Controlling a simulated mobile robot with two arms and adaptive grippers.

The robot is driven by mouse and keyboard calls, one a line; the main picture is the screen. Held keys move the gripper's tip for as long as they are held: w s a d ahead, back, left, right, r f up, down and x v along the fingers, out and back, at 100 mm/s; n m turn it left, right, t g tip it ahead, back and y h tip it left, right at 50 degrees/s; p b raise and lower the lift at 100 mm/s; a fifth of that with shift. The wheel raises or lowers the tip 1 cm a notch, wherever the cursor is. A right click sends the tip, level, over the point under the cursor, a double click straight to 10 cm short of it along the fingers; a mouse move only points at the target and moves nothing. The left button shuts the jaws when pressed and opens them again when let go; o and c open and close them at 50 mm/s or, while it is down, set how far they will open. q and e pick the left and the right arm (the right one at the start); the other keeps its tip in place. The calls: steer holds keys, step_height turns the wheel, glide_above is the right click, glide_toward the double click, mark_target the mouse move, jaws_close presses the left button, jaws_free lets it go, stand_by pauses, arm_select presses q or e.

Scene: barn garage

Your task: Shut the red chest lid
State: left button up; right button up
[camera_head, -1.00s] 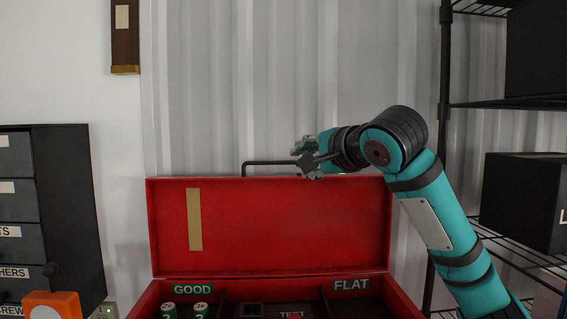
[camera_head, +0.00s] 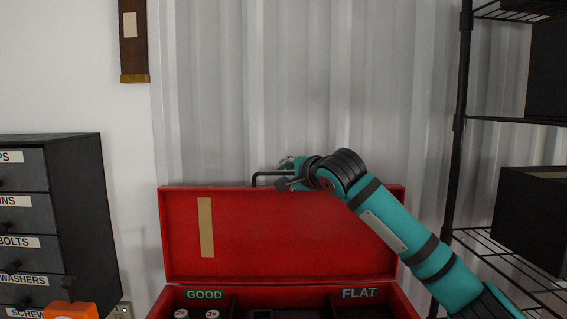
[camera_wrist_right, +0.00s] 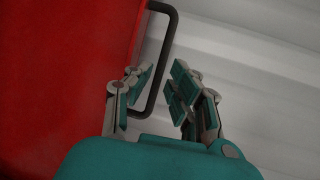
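The red chest (camera_head: 400,305) stands open below my arm, its red lid (camera_head: 290,240) raised upright with a tan strip on its inner face. A dark wire handle (camera_head: 262,176) sticks up behind the lid's top edge. My right gripper (camera_head: 287,176) is at the lid's top edge near that handle. In the right wrist view, my right gripper (camera_wrist_right: 155,90) is open, with its fingers apart on either side of the dark handle (camera_wrist_right: 170,55); I cannot tell whether they touch it. The red lid (camera_wrist_right: 60,70) fills the left there. My left gripper is not in view.
The chest has compartments labelled GOOD (camera_head: 205,295) and FLAT (camera_head: 359,293), with green-and-white batteries (camera_head: 212,314) on the left. A dark drawer cabinet (camera_head: 75,200) and an orange object (camera_head: 70,311) stand left. Black wire shelving (camera_head: 461,130) is right. A corrugated wall (camera_head: 300,90) stands behind.

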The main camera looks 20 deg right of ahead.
mark_target(283, 174)
steer(key=shift+p+x, duration=0.5)
steer(key=shift+x, duration=0.6)
steer(key=shift+w+f, duration=0.15)
steer(key=shift+w, duration=0.4)
steer(key=shift+s, duration=0.1)
jaws_close()
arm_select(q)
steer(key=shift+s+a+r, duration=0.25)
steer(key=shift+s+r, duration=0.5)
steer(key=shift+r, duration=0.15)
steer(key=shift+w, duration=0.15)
